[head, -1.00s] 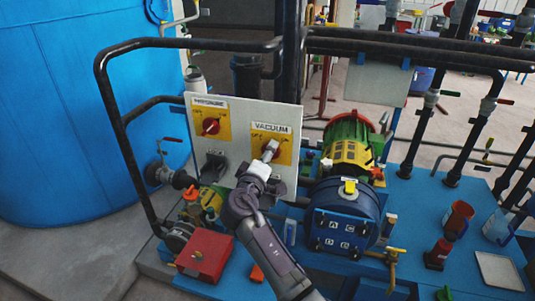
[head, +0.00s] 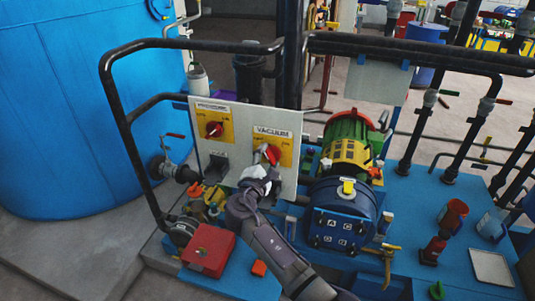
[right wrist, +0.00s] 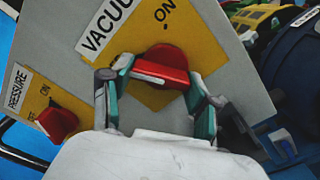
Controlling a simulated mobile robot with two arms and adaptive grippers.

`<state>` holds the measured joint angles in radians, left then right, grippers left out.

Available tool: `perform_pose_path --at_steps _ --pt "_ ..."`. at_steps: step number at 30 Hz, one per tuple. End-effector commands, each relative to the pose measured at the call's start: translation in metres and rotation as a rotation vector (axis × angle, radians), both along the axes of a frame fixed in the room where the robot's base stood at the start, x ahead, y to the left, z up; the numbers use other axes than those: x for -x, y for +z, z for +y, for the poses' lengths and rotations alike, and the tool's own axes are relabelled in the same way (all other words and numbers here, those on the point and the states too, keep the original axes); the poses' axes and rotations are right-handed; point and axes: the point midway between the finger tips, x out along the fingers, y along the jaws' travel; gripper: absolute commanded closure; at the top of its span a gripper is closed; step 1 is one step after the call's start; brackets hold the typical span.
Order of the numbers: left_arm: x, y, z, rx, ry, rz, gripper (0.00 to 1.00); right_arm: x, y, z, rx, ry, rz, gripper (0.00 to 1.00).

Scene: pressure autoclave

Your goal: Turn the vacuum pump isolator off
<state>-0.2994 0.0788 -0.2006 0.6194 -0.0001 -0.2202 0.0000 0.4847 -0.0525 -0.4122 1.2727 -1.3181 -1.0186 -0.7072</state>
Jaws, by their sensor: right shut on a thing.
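The vacuum isolator is a red rotary knob (head: 272,154) on a yellow plate under a VACUUM label, on the right of a pale panel (head: 228,160). My right gripper (head: 267,168) is at this knob. In the right wrist view its two fingers (right wrist: 158,90) stand on either side of the red knob handle (right wrist: 160,73) and are shut on it. The handle lies nearly level across that picture and slants in the head view. The ON mark shows above it; the OFF mark cannot be read. My left gripper is not in view.
The red pressure knob (head: 214,129) sits on the same panel, left of the vacuum knob. A black pipe rail (head: 190,43) bends around the panel. A green and yellow motor (head: 349,143) and a blue pump (head: 342,212) stand close on the right. A red box (head: 208,250) is below.

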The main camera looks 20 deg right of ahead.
Motion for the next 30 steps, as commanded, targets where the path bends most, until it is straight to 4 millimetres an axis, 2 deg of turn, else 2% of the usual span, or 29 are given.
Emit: perform_pose_path --at_steps 1,12,30 --pt "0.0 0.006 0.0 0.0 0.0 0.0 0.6 -0.002 0.008 -0.002 0.036 0.0 0.013 0.74" --pt "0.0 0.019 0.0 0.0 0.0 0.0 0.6 -0.002 0.006 -0.001 0.202 -0.001 0.124 0.74" --pt "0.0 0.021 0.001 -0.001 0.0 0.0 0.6 -0.002 0.005 -0.002 0.251 -0.002 0.154 0.74"
